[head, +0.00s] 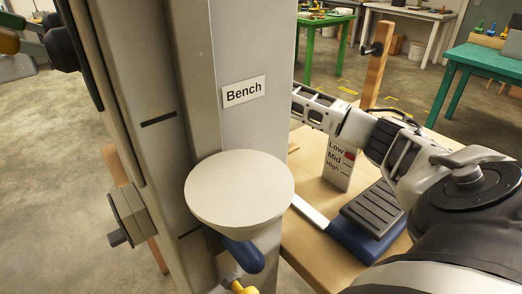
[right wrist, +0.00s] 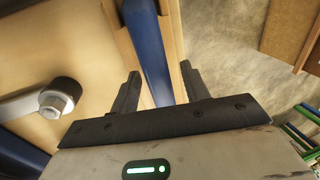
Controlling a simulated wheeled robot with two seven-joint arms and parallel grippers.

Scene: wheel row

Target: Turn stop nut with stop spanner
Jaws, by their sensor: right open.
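My right gripper (right wrist: 161,74) is open in the right wrist view. A long blue bar (right wrist: 148,45) runs between its two fingers, with a gap on each side. I cannot tell whether this bar is the stop spanner's handle. A silver hex nut (right wrist: 52,103) with a dark collar (right wrist: 66,90) sits left of the gripper, at the end of a grey bar (right wrist: 18,107). I cannot tell whether it is the stop nut. In the head view my right arm reaches in from the right, and its gripper is hidden behind the column. My left gripper is not seen.
A tall grey column (head: 250,60) labelled "Bench" with a round beige disc (head: 240,190) blocks the middle. A wooden table (head: 300,262) holds a Low/Mid/High sign (head: 338,168) and a blue base with a black pad (head: 372,218). Green tables (head: 488,56) stand behind.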

